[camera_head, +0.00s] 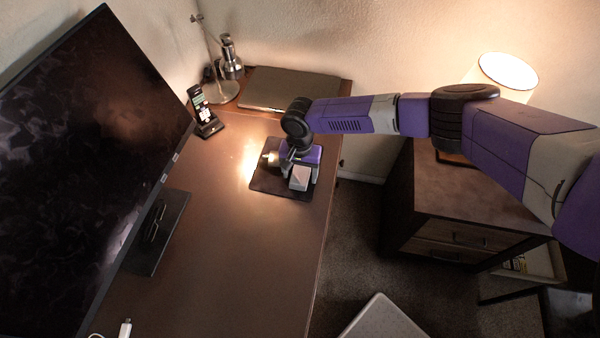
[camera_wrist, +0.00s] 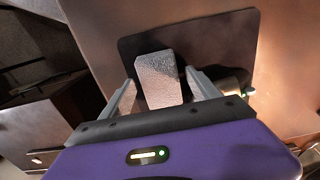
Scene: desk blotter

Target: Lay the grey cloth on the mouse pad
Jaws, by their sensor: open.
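The grey cloth (camera_wrist: 158,72) shows as a small pale grey, block-like piece over the dark mouse pad (camera_wrist: 210,38). In the head view the cloth (camera_head: 300,178) appears on the right part of the black mouse pad (camera_head: 264,184), near the desk's right edge. My gripper (camera_wrist: 160,78) is open, with one finger on each side of the cloth and a visible gap to each. In the head view my gripper (camera_head: 301,166) is low over the pad. The cloth's near end is hidden by my gripper, and its exact contact with the pad is unclear.
A small metallic object (camera_head: 270,158) is at the pad's left side, close to my gripper. A closed laptop (camera_head: 290,89), a phone on a stand (camera_head: 206,117) and a lamp base (camera_head: 222,92) stand behind. A large monitor (camera_head: 90,150) fills the left.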

